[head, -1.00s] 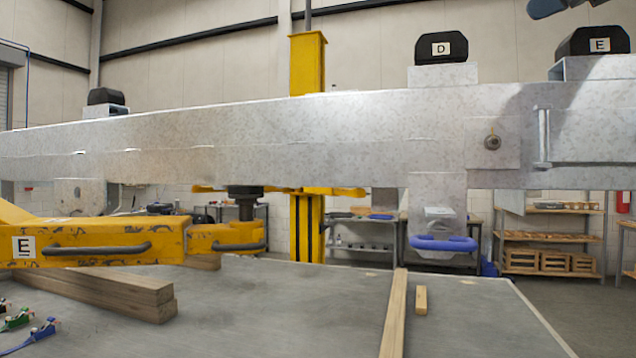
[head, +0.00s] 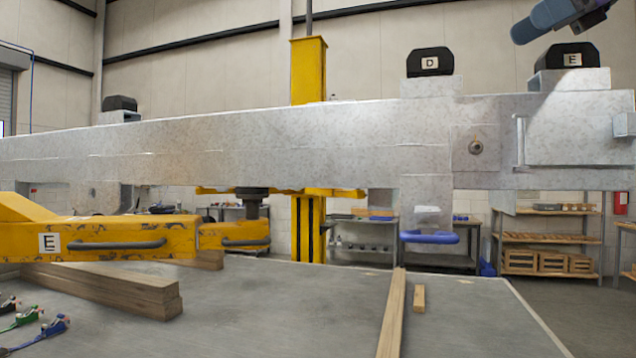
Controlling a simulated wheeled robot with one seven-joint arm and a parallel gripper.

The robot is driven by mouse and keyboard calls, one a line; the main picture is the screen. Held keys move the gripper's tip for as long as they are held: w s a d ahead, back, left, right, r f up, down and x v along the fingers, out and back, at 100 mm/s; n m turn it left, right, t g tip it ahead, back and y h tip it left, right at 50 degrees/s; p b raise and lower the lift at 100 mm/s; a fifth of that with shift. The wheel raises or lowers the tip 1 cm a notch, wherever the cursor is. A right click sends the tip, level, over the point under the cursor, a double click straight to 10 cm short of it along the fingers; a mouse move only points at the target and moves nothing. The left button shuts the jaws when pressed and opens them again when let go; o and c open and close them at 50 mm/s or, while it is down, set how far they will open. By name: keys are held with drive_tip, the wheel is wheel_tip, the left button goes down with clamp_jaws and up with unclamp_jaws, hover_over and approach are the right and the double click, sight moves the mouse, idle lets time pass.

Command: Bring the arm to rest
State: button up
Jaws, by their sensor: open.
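A dark blue-grey part of my arm hangs in at the upper right corner of the head view, above the trailer frame (head: 300,135). It is in empty air and looks apart from the frame and the black block marked E (head: 574,55). My gripper itself does not show in this view, so its fingers and anything near them are hidden.
The long galvanized beam spans the view. Another black block, marked D (head: 429,62), stands on it. A yellow arm marked E (head: 120,240) reaches in from the left above timber (head: 120,290). A yellow post (head: 308,75) and shelves (head: 548,237) stand behind. The grey tabletop is mostly clear.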

drive_tip(key=s+a+f+n+h, duration=0.3)
drive_tip(key=f, duration=0.7)
drive_tip(key=s+a+f+n+h, duration=0.2)
drive_tip(key=f+n+h, duration=0.1)
drive_tip(key=f, duration=0.6)
drive_tip(key=s+f+n+h, duration=0.2)
drive_tip(key=s+f+n, duration=0.2)
drive_tip(key=f, duration=0.4)
drive_tip(key=s+d+f+n+h, duration=0.1)
drive_tip(key=s+f+n, duration=0.3)
drive_tip(key=f, duration=0.4)
drive_tip(key=s+f+n+h, duration=0.2)
drive_tip(key=s+f+n, duration=0.2)
drive_tip(key=f, duration=0.5)
drive_tip(key=shift+s+d+n+h, duration=0.3)
drive_tip(key=shift+d+n, duration=0.1)
drive_tip(key=shift+n, duration=0.8)
